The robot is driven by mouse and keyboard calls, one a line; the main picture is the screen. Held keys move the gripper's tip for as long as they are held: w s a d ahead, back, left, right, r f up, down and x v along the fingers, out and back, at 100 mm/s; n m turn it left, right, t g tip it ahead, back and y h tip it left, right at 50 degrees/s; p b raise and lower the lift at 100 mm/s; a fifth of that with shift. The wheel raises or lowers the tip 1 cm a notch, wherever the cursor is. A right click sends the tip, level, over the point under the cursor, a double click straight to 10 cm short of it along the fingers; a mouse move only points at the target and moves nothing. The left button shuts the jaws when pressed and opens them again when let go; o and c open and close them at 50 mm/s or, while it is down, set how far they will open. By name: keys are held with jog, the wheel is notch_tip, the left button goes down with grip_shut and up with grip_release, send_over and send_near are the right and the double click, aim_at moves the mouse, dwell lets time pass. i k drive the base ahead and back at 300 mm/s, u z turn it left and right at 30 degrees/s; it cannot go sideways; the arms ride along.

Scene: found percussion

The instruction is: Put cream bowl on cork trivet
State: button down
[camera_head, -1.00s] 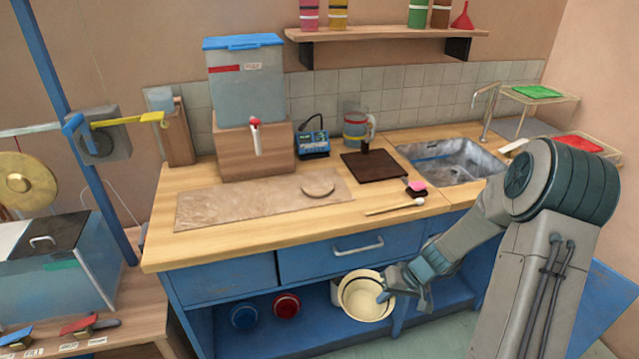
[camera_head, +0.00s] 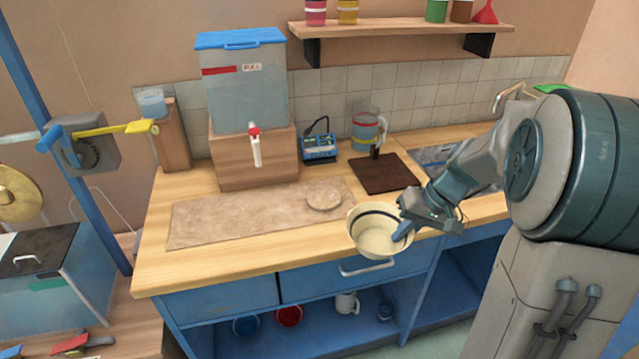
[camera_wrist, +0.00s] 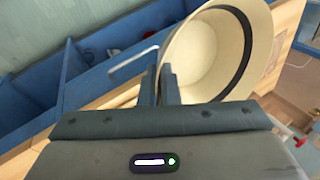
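The cream bowl (camera_head: 368,240), with a dark band inside, is held in the air at the counter's front edge, its opening up and toward the head camera. My gripper (camera_head: 402,229) is shut on the right side of its rim. In the wrist view the bowl (camera_wrist: 200,58) rises past the two fingers (camera_wrist: 166,84), with the rim between them. The round tan disc that looks like the cork trivet (camera_head: 324,195) lies flat on the right end of a beige mat, behind and left of the bowl. Nothing is on it.
The beige mat (camera_head: 230,218) lies on the wooden counter. A dispenser with a tap (camera_head: 255,150) stands behind it on a wooden block. A dark board (camera_head: 382,175) and a clear jug (camera_head: 365,132) are behind the bowl. Mugs sit on the open shelf below (camera_head: 288,316).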

aim_at(323, 197)
jog(key=i, duration=1.05)
jog(key=z, duration=0.05)
